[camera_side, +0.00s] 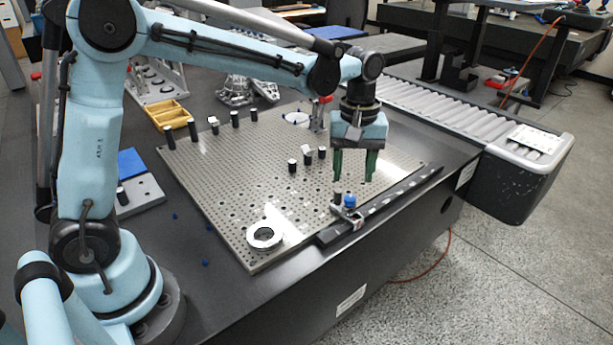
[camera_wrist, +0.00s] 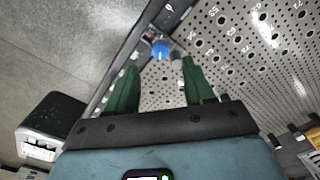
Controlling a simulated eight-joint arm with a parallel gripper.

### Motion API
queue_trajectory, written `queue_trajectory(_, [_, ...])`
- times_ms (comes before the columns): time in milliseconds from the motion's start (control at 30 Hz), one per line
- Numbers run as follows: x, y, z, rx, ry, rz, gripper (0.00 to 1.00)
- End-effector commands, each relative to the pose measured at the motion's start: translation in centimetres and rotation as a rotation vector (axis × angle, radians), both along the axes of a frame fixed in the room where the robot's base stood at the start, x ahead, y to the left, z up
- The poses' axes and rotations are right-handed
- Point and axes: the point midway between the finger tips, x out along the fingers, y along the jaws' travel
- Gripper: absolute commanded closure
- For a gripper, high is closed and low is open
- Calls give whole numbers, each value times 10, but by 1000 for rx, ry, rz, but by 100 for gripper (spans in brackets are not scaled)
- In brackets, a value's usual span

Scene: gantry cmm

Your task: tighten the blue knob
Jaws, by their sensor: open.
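The blue knob (camera_side: 350,201) sits on a small metal fixture (camera_side: 348,214) at the front right edge of the perforated plate (camera_side: 230,190). In the wrist view the blue knob (camera_wrist: 160,48) shows beyond the fingertips, roughly midway between them. A dark cylinder (camera_side: 337,198) stands beside the knob; it looks grey in the wrist view (camera_wrist: 177,58). My gripper (camera_side: 353,180) points down with its green fingers apart and empty. It is above the knob and not touching it. In the wrist view my gripper (camera_wrist: 160,68) also shows open.
A dark rail (camera_side: 385,202) runs along the plate's right edge. A metal ring (camera_side: 264,236) lies near the front corner. Several black posts (camera_side: 292,165) stand on the plate. A yellow tray (camera_side: 170,114) is at back left, and a roller conveyor (camera_side: 440,107) is behind on the right.

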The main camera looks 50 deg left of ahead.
Motion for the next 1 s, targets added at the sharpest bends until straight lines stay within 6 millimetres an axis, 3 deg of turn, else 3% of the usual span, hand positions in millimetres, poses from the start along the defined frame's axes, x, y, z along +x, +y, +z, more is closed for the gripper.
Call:
queue_trajectory(200, [0, 0, 39, 0, 0, 0, 47])
queue_trajectory(400, [0, 0, 59, 0, 0, 0, 47])
queue_trajectory(867, [0, 0, 64, 0, 0, 5, 47])
queue_trajectory(1000, [0, 0, 64, 0, 0, 125, 47])
